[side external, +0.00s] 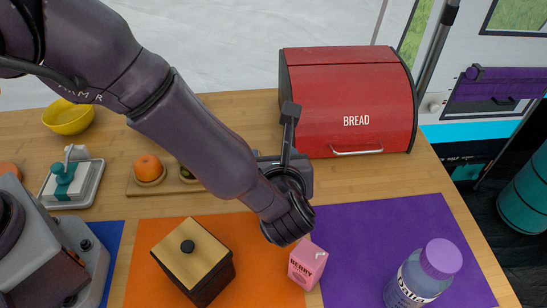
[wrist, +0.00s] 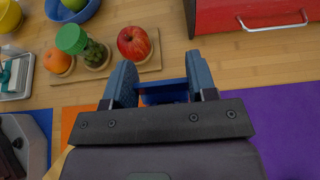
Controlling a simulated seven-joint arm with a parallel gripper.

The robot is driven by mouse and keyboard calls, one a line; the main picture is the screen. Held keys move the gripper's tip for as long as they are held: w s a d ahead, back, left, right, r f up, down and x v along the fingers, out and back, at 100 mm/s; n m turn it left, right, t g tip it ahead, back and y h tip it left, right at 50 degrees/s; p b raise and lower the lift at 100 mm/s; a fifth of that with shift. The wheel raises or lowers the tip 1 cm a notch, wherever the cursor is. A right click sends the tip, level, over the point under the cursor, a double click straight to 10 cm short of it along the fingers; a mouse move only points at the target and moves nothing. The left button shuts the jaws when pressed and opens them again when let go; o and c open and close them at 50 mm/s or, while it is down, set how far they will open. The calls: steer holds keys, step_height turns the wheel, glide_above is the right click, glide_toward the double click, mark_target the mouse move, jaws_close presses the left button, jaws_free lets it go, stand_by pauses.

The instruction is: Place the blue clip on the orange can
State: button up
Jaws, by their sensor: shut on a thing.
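In the wrist view, my gripper (wrist: 161,68) has its two blue-grey fingers on either side of a dark blue piece, which looks like the blue clip (wrist: 163,93). The clip spans the space between the fingers, and its lower part is hidden by my gripper body. In the side view my wrist hangs over the table behind the orange mat, and it hides the fingers and the clip. I cannot make out an orange can in either view.
The red bread box (side external: 345,95) stands at the back. A wooden board (wrist: 133,68) holds a red apple (wrist: 134,43) and an orange (wrist: 57,61). A dark box (side external: 193,262), a pink carton (side external: 308,264) and a purple-capped bottle (side external: 424,275) stand in front. The purple mat's middle is clear.

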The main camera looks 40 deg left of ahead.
steer(key=shift+f, duration=0.1)
steer(key=shift+f, duration=0.1)
steer(key=o, duration=0.9)
